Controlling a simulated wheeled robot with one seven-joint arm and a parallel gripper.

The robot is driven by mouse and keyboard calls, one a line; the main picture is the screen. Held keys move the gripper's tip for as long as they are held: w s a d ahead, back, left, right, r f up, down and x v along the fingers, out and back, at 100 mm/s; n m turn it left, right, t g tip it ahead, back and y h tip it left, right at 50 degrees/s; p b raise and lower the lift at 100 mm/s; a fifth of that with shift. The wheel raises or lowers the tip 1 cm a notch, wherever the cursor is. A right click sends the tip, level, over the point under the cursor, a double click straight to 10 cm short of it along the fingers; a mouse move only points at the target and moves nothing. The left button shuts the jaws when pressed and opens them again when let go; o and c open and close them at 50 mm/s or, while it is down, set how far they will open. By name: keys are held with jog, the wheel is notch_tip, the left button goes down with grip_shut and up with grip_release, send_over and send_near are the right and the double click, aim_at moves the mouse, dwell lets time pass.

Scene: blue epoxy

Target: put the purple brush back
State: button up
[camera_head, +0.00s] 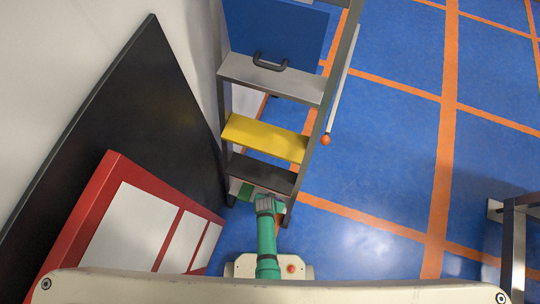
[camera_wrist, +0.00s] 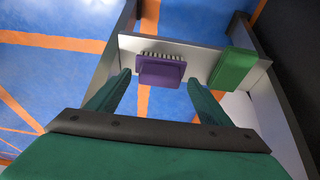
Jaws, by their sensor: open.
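The purple brush (camera_wrist: 160,70) shows in the wrist view with its row of bristles along the upper edge. It is against a light grey board (camera_wrist: 200,58), beside a green block (camera_wrist: 233,68). My gripper (camera_wrist: 158,79) is open, with one green finger on each side of the brush's lower part in the picture. I cannot tell whether the fingertips reach around it or stop short of it. In the head view my gripper (camera_head: 268,204) is at the low end of the stepped rack, and I cannot make out the brush there.
The rack has a yellow shelf (camera_head: 264,137), a grey shelf (camera_head: 270,78) and a dark shelf (camera_head: 262,174). A red-framed white panel (camera_head: 98,190) and a black board (camera_head: 140,110) lean at the left. Blue floor (camera_head: 390,150) is open at the right, with a metal frame (camera_head: 512,240) beyond.

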jog(key=s+r+n+t, duration=0.1)
jog(key=s+r+t, duration=0.3)
jog(key=r, duration=1.3)
jog(key=s+r+n+t, duration=0.1)
jog(key=s+r+t, duration=0.3)
jog(key=r, duration=1.4)
jog(key=s+r+n+t+y, duration=0.1)
jog(key=s+r+t, duration=0.3)
jog(key=r, duration=1.3)
jog(key=shift+s+r+n, duration=0.3)
jog(key=shift+s+r, duration=0.05)
jog(key=shift+s, duration=0.8)
